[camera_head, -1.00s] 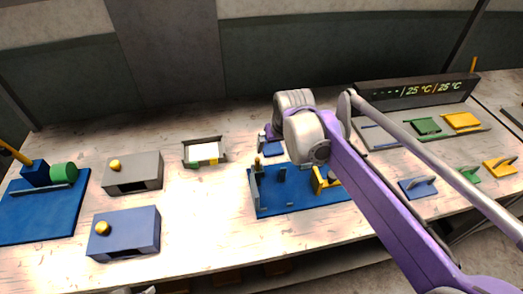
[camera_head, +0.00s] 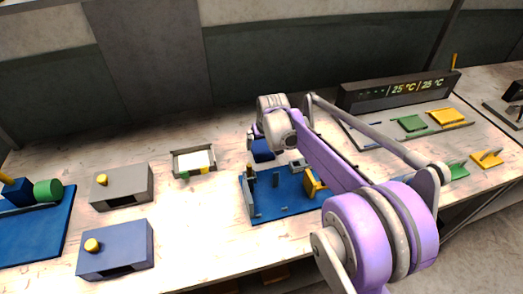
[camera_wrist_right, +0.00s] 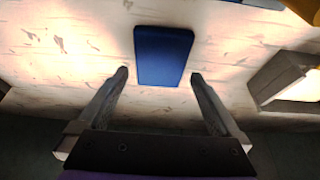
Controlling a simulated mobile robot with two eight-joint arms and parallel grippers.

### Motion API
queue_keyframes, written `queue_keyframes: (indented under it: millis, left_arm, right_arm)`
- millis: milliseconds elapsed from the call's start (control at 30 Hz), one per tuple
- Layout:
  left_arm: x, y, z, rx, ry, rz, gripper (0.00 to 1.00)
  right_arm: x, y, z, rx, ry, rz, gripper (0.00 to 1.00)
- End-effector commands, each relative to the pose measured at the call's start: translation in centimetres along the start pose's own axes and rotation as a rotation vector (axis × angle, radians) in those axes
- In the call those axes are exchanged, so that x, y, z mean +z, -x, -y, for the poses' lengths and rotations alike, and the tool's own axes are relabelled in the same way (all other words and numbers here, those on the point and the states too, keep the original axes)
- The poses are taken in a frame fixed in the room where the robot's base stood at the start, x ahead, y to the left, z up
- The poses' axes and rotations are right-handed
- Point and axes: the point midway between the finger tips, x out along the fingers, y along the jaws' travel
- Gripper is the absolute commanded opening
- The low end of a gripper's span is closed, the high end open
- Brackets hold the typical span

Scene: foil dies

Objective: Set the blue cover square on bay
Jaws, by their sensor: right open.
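A flat blue rectangular piece (camera_head: 262,150), which may be the blue cover, lies on the table behind the blue fixture board. In the right wrist view the blue piece (camera_wrist_right: 163,55) lies ahead of and between my fingertips. My right gripper (camera_wrist_right: 159,76) is open and empty, with a finger to each side of the piece's near end; contact does not show. In the head view my right gripper (camera_head: 254,138) is partly hidden by its wrist. I cannot tell which spot is the bay. My left gripper is not in view.
The blue board (camera_head: 264,214) carries small posts and a yellow part (camera_head: 313,183). A white-topped tray (camera_head: 194,161) stands left of the blue piece. Grey (camera_head: 122,188) and blue (camera_head: 115,250) knobbed boxes stand farther left. Green (camera_head: 411,123) and yellow (camera_head: 447,117) plates lie at right.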

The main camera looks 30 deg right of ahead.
Motion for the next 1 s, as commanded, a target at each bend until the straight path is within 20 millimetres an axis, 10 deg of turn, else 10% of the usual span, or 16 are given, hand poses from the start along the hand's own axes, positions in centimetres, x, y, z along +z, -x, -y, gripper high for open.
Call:
queue_keyframes:
  millis: [833,1000]
  left_arm:
    - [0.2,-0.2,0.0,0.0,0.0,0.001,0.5]
    - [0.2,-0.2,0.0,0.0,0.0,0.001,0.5]
  right_arm:
    - [0.1,-2.8,0.0,0.0,0.0,0.0,1.0]
    - [0.1,-2.8,0.0,0.0,0.0,0.0,0.71]
